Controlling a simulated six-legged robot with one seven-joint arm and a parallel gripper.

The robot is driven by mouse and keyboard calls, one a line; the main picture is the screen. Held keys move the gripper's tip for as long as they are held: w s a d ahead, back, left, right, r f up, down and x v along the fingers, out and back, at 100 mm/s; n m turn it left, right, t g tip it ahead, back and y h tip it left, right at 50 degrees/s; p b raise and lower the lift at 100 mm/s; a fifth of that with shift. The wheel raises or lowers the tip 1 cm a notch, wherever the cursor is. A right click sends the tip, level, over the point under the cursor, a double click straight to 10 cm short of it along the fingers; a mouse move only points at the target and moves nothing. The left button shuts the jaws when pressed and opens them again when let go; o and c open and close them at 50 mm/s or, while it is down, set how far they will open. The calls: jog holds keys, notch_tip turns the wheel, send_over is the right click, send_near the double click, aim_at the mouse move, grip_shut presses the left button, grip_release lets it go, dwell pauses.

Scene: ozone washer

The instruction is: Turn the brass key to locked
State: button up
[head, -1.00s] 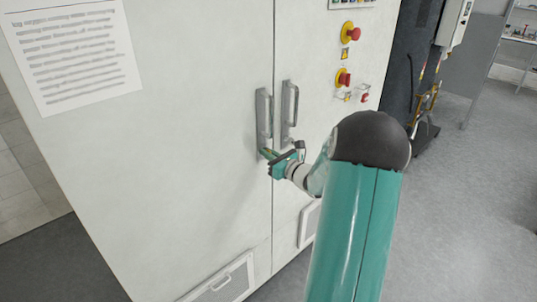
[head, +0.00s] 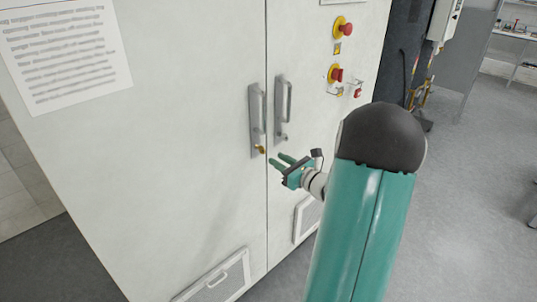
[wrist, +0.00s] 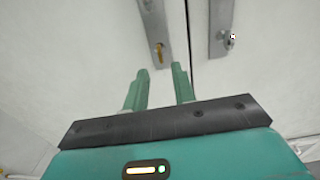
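The brass key (head: 260,149) sits in the lower end of the left door's handle plate (head: 254,112) on the white cabinet. In the wrist view the brass key (wrist: 159,52) lies ahead of my fingertips, roughly in line with the gap between them, and looks upright along the plate. My gripper (head: 277,160) is open and empty, a little below and to the right of the key, apart from it. The wrist view also shows my gripper (wrist: 159,70) with its two green fingers parted. Nothing hides the key.
The right door's handle (head: 281,105) has a silver lock (wrist: 231,40) close beside the key. Red and yellow emergency buttons (head: 343,27) are on the cabinet's right. Vented panels (head: 216,284) are low on the doors. Open grey floor (head: 458,215) lies to the right.

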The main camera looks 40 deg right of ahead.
jog(key=s, duration=0.5)
jog(key=shift+s, duration=0.2)
jog(key=w+a+r+n+g+y, duration=0.15)
jog(key=a+n+g+y, duration=0.3)
jog(key=a+n, duration=0.6)
jog(key=a+r+n+g+y, duration=0.25)
jog(key=a+n+g, duration=0.25)
jog(key=a, duration=1.1)
jog(key=s+a+r+n+g+h, duration=0.3)
jog(key=s+a+n+h, duration=0.4)
jog(key=n, duration=1.3)
jog(key=s+a+r, duration=0.1)
jog(key=s+a, duration=0.2)
jog(key=s, duration=0.3)
jog(key=shift+s+a+r+h, duration=0.15)
jog(key=shift+a+r+h, duration=0.05)
jog(key=shift+h, duration=0.1)
